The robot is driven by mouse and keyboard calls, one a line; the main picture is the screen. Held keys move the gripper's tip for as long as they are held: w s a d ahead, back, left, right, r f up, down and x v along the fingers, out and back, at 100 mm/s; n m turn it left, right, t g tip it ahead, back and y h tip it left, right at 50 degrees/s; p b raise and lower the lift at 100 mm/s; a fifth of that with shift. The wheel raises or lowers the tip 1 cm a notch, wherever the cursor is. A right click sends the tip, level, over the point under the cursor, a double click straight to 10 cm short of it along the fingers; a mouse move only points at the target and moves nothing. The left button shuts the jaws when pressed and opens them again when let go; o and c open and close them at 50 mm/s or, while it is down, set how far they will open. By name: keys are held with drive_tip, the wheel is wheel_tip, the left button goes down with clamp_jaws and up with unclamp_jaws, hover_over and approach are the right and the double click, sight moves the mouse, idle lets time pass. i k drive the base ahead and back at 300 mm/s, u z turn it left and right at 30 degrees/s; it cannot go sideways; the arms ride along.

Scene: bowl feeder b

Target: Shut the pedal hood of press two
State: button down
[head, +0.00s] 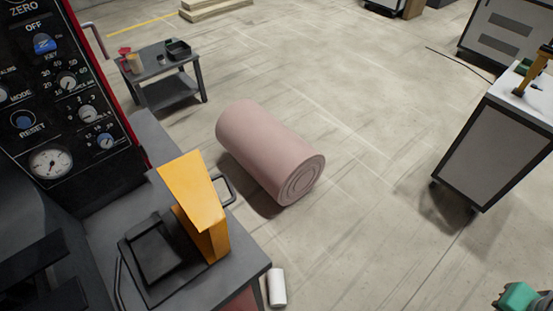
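An orange-yellow hood (195,205) stands raised on the grey top of a machine (235,262) at the lower left. Its broad face slopes, and its right side shows as a narrow upright face. Beside it on the left lies a black rectangular recessed tray or frame (155,262). I cannot tell from this view whether this is the pedal hood of press two, and no label on it is readable. My gripper is not clearly visible in the head view.
A black control panel (65,100) with dials rises at the left. A pink roll (265,150) lies on the floor. A small dark table (168,85), a grey cabinet (495,150) and a white cylinder (277,287) stand around. Open floor lies right of the roll.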

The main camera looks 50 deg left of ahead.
sight(199, 209)
drive_tip(key=i, duration=0.9)
drive_tip(key=u, duration=3)
drive_tip(key=k, duration=1.3)
drive_tip(key=u, duration=0.15)
drive_tip(key=i, duration=0.6)
drive_tip(key=u, duration=0.95)
drive_tip(key=i, duration=0.5)
drive_tip(key=u, duration=0.1)
